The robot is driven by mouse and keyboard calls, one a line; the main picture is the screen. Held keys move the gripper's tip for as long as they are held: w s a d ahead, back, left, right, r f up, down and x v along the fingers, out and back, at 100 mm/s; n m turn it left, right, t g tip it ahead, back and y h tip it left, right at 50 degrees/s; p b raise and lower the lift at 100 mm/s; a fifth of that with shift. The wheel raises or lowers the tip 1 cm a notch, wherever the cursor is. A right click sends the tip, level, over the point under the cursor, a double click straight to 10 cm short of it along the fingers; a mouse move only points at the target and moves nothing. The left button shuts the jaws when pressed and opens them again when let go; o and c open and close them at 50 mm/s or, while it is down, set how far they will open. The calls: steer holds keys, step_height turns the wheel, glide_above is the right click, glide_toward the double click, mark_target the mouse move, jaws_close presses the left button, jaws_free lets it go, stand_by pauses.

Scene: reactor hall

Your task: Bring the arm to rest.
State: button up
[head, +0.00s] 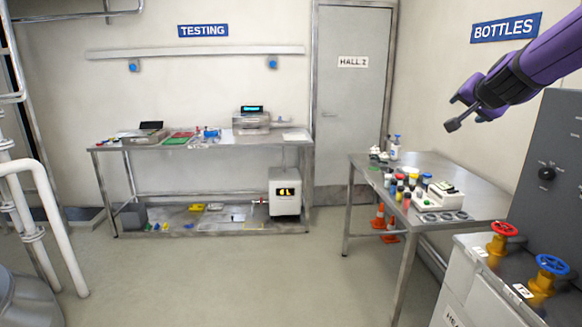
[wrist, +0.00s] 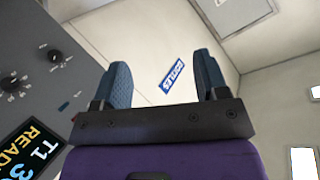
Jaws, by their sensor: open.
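My gripper (head: 465,112) is at the upper right of the head view, at the end of my raised purple arm. It is in the air above the level of the right-hand table and in front of the wall, near the grey control panel. In the wrist view my gripper (wrist: 166,85) shows two blue padded fingers spread wide apart. Nothing is between them but the distant wall and the blue BOTTLES sign (wrist: 173,77). It is open and empty.
A grey control panel (head: 554,205) stands at the right, close to my arm. Below it are a red valve (head: 503,232) and a blue valve (head: 551,265). A metal table (head: 480,197) holds bottles and jars. A testing bench (head: 215,150) stands at the back. The middle floor is clear.

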steer(key=s+a+f+n+g+y, duration=0.1)
steer(key=s+a+n+g+y, duration=0.15)
steer(key=s+a, duration=0.45)
steer(key=s+a+f+n+g+y, duration=0.1)
steer(key=s+a+n+y, duration=0.2)
steer(key=s, duration=0.8)
steer(key=s+a+f+n+g+h, duration=0.1)
steer(key=s+f, duration=0.3)
steer(key=s, duration=0.5)
steer(key=s+a+f+n+g+h, duration=0.1)
steer(key=s+f+n+g, duration=0.2)
steer(key=s, duration=0.7)
steer(key=shift+s+f+h, duration=0.15)
steer(key=shift+f+h, duration=0.2)
steer(key=shift+f, duration=0.2)
